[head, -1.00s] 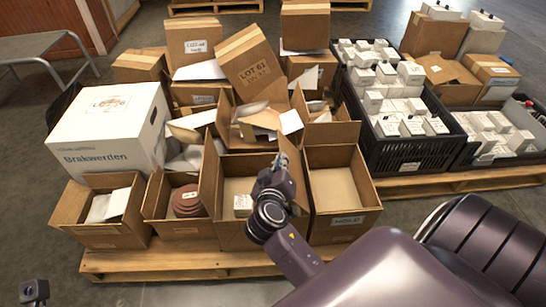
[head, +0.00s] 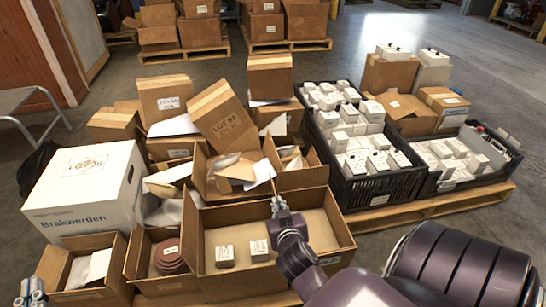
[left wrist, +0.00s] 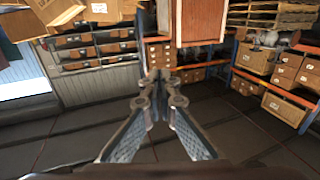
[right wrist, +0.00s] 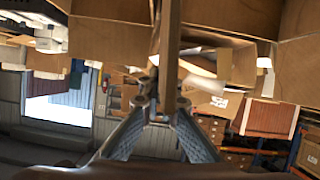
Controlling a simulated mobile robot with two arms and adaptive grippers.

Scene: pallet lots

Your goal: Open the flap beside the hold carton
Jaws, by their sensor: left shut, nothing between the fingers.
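The hold carton (head: 338,235) is an open brown carton at the front of the pallet, its HOLD label (head: 330,261) partly behind my right arm. The flap beside the hold carton is not clearly separable in the head view. My left gripper (head: 30,293) is shut and empty at the lower left.
A white Brakwerden carton (head: 95,190) stands left. A carton with reddish discs (head: 168,257) is left of the two-box carton. Stacked cartons (head: 222,118) rise behind. A black crate (head: 375,188) of white boxes stands right. Clear floor lies at the far right.

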